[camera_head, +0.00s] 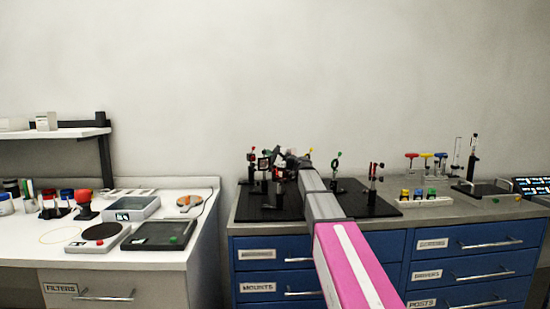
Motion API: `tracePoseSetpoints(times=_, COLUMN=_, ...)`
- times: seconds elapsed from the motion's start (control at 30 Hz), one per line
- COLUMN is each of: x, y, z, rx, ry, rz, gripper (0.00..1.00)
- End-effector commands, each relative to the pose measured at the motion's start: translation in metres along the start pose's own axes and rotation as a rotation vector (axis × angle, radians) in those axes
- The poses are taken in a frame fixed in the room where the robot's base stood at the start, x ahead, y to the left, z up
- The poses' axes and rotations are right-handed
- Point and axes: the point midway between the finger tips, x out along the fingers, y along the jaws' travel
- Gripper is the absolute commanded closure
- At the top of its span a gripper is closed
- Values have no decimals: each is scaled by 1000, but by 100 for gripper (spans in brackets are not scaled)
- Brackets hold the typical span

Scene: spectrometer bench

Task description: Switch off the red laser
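My arm reaches from the lower middle over the black optical breadboard (362,203). Its far end, with my gripper (283,160), is among several dark post-mounted optics at the breadboard's left half. The fingers are too small and overlapped to tell whether they are open or shut, or whether they touch anything. A post mount with red parts (374,171) stands upright on the right half of the breadboard, apart from my gripper. Another dark mount with a small red part (252,158) stands at the left. I cannot tell which device is the red laser; its switch is not discernible.
Right of the breadboard are colour-handled drivers (426,155) and small bottles (418,194). The left white bench (180,232) holds a scale (131,208) and a black tray (160,234). A gap separates the benches.

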Motion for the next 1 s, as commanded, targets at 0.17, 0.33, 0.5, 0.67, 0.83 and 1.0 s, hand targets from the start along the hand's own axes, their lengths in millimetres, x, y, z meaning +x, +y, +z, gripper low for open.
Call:
tracePoseSetpoints(times=0.17, x=28, y=-1, z=-1, rx=0, ry=-1, rz=0, gripper=100)
tracePoseSetpoints(times=0.33, x=36, y=0, z=0, rx=0, ry=1, rz=0, gripper=100)
tracePoseSetpoints(times=0.5, x=36, y=0, z=0, rx=0, ry=1, rz=0, gripper=100)
tracePoseSetpoints(times=0.67, x=36, y=0, z=0, rx=0, ry=1, rz=0, gripper=100)
tracePoseSetpoints(times=0.83, x=40, y=0, z=2, rx=0, ry=0, rz=0, gripper=100)
tracePoseSetpoints(times=1.0, x=42, y=0, z=4, rx=0, ry=0, rz=0, gripper=100)
